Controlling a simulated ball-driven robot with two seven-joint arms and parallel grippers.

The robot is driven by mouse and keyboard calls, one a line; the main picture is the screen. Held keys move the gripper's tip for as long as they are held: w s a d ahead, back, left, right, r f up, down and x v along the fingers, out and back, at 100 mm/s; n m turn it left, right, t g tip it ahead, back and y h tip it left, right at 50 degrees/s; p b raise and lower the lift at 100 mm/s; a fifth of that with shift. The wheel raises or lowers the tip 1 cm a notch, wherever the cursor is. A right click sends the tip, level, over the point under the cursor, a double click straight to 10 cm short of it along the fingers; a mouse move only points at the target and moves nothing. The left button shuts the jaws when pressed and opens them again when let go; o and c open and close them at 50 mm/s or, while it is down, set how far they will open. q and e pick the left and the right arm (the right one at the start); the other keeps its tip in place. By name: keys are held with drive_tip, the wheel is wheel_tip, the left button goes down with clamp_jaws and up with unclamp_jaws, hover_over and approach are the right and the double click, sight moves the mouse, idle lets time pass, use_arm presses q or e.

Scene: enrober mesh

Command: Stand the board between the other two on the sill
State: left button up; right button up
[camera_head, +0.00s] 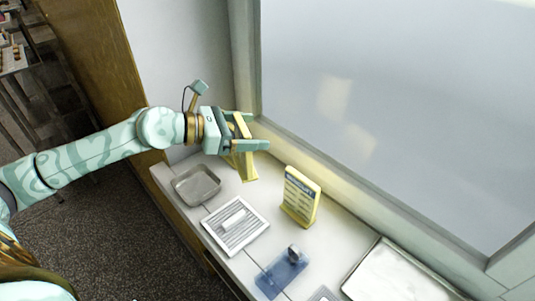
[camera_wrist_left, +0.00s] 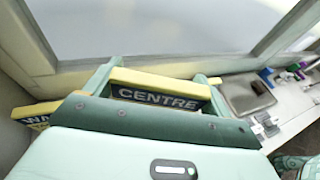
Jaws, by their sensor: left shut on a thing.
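My left gripper (camera_head: 256,130) is shut on a yellow board (camera_wrist_left: 158,89) that reads "CENTRE" in the wrist view, gripped between its two green fingers. In the head view yellow board parts (camera_head: 246,165) show at and below the fingers; I cannot tell whether they all belong to the held board. Another yellow board (camera_wrist_left: 36,114), with lettering starting "WA", shows at the left of the wrist view, partly cut off. A yellow board with a dark heading and lines of text (camera_head: 301,197) stands upright on the white surface, right of the gripper. My right gripper is not in view.
On the white surface (camera_head: 267,207) lie a grey metal tray (camera_head: 196,185), a slatted white tray (camera_head: 236,225), a blue item (camera_head: 281,274) with a round metal piece, and a large pale tray (camera_head: 395,275). A window (camera_head: 385,110) rises behind the sill.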

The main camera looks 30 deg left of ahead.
use_arm(q)
drive_tip(key=w+d+f+b, duration=0.2)
drive_tip(key=w+f+b, duration=0.1)
drive_tip(key=f, duration=0.6)
drive_tip(key=shift+w+b, duration=0.3)
drive_tip(key=shift+w, duration=0.6)
drive_tip(key=shift+f, duration=0.15)
drive_tip(key=o, duration=1.3)
drive_tip(key=shift+o, duration=0.2)
